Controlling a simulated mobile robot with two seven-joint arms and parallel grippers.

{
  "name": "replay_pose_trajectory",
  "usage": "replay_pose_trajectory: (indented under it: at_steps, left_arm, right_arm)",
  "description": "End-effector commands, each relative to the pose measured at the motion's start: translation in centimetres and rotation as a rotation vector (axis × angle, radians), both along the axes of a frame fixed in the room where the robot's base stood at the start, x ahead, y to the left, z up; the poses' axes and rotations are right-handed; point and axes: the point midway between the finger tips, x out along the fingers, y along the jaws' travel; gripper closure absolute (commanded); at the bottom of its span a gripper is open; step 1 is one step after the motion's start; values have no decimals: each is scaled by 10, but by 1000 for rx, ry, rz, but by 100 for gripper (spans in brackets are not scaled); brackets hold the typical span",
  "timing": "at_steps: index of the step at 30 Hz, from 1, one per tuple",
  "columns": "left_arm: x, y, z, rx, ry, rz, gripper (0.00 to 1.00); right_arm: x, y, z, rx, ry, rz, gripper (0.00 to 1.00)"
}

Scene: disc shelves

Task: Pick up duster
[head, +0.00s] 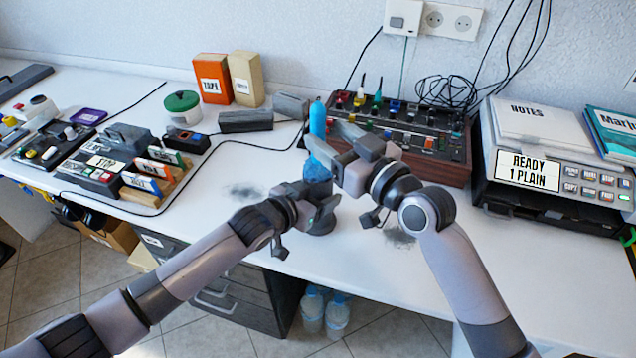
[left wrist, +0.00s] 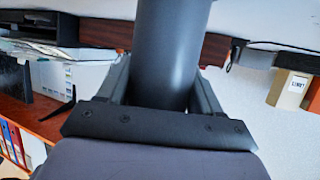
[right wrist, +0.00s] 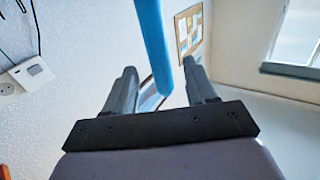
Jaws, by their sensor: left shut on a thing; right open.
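The duster (head: 318,120) stands about upright, with a bright blue upper part and a mottled blue part (head: 316,170) below. Its lower end meets a dark grey round holder (head: 321,224) on the table; the join is partly hidden. My left gripper (head: 322,202) is shut on this holder, which fills the space between its fingers as a dark cylinder (left wrist: 172,50) in the left wrist view. My right gripper (head: 335,142) is open at the duster's upper part. In the right wrist view, the blue rod (right wrist: 153,45) lies between the spread fingers (right wrist: 165,88), seemingly without contact.
A mixer with wooden sides (head: 440,160) stands just behind and right. A printer (head: 550,180) is farther right. Labelled blocks (head: 145,180) and a cable lie left. Dark smudges (head: 245,191) mark the white tabletop. The front middle is clear apart from my arms.

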Motion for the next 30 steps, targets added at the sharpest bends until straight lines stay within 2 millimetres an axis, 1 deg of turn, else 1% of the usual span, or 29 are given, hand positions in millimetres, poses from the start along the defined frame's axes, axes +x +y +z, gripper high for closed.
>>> replay_pose_trajectory:
  at_steps: [5,10,15,19,26,29,30]
  left_arm:
    - [0,0,0,1,1,0,66]
    - [0,0,0,1,1,0,66]
    - [0,0,0,1,1,0,66]
    - [0,0,0,1,1,0,66]
    - [0,0,0,1,1,0,66]
    - [0,0,0,1,1,0,66]
    - [0,0,0,1,1,0,66]
  right_arm:
    - [7,6,1,1,-1,0,44]
    - [24,20,5,2,-1,1,44]
    - [38,31,4,1,1,1,44]
    - [42,35,4,0,0,1,44]
    - [42,35,4,-1,-1,1,44]
    - [42,35,3,-1,-1,1,73]
    - [42,35,3,-1,-1,0,86]
